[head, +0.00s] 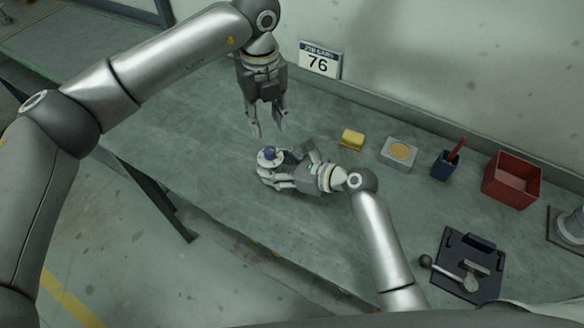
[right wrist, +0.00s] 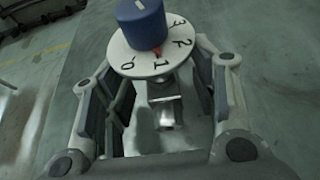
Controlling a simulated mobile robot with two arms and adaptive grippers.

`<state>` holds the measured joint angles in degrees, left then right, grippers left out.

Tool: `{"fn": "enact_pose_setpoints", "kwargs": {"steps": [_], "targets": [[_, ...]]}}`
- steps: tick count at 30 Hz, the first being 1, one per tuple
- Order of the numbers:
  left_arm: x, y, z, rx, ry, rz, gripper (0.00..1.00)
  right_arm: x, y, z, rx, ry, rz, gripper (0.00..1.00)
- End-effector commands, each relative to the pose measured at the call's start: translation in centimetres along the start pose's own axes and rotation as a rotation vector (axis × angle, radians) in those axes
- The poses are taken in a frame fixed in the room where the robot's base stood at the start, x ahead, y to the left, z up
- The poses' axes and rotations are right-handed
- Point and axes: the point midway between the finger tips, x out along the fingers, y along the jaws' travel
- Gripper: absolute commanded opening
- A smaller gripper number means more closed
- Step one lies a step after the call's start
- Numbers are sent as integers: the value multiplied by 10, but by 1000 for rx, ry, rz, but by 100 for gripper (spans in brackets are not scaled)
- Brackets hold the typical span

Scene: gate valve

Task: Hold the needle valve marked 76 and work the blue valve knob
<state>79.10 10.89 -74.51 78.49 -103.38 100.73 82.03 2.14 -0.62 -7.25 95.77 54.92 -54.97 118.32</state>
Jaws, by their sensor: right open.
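The needle valve has a blue knob (head: 270,152) on a white dial, and it stands on the bench. In the right wrist view the blue knob (right wrist: 141,24) sits above the dial (right wrist: 150,62), numbered 0 to 3, with a red mark near 1. The metal valve body (right wrist: 166,112) is below it. My right gripper (head: 279,168) is open, with its fingers (right wrist: 162,95) on either side of the valve body and gaps showing. My left gripper (head: 269,129) is open and empty, pointing down above the knob. No 76 is readable on the valve itself.
A card reading 76 (head: 319,61) stands at the bench's back edge. A yellow block (head: 352,138), a pad with a tan disc (head: 398,153), a blue cup (head: 444,167), a red bin (head: 511,181) and a dark fixture (head: 462,265) lie to the right. The bench left of the valve is clear.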

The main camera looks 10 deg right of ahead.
Motion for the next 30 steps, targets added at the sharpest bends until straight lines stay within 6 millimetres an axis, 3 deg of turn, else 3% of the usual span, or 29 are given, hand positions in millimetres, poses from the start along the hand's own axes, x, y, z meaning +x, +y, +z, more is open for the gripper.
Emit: {"fn": "enact_pose_setpoints", "kwargs": {"steps": [6, 15, 27, 30], "targets": [[0, 0, 0, 0, 0, 0, 36, 17, 0, 0, -1, 1, 0, 54], [0, 0, 0, 0, 0, 0, 36, 19, 0, 0, -1, 1, 0, 54], [0, 0, 0, 0, 0, 0, 36, 19, 0, 0, -1, 1, 0, 2], [0, 0, 0, 0, 0, 0, 36, 19, 0, 0, -1, 1, 0, 0]]}}
